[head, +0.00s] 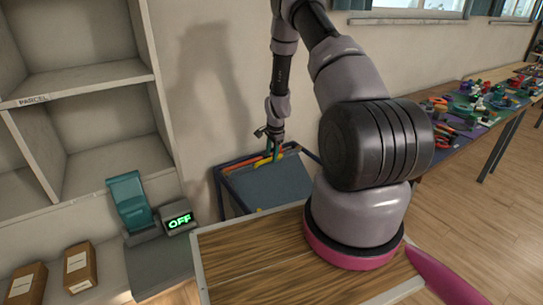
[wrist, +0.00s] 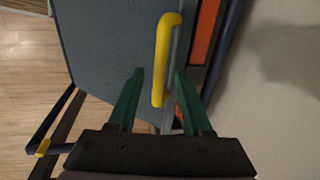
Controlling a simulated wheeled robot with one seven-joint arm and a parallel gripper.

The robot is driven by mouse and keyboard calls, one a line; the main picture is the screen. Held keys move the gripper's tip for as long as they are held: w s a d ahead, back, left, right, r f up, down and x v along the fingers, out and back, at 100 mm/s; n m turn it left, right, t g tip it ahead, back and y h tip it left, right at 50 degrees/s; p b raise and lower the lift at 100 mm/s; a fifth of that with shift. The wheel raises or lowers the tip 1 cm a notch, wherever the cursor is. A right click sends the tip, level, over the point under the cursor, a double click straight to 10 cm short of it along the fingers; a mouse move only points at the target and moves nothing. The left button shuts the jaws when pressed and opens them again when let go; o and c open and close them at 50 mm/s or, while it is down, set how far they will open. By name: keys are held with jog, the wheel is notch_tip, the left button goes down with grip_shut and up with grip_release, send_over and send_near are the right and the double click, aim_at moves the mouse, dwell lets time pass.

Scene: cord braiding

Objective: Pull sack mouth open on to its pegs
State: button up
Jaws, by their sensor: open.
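A blue-grey framed piece (head: 270,187), which looks like the sack on its stand, is beside the wall in the head view. Its grey sheet (wrist: 105,45) fills much of the wrist view. A yellow bar (wrist: 162,55) lies along the sheet's edge, between my gripper's green fingers. My gripper (wrist: 160,72) is open, with a finger on each side of the bar; contact cannot be told. In the head view my gripper (head: 270,139) is over the sack's far edge. A small yellow piece (wrist: 42,147), perhaps a peg, is on a dark rail at lower left. Whether the mouth is open is unclear.
An orange strip (wrist: 205,32) runs beside the bar, close to the wall. A wooden worktop (head: 245,255) lies in front of the sack. Shelving (head: 75,110) and a small display reading OFF (head: 179,220) stand left. A cluttered table (head: 470,110) is at right.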

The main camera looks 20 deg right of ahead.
jog(key=shift+f, duration=0.35)
grip_shut()
jog(key=shift+w, duration=0.1)
dwell(1.1)
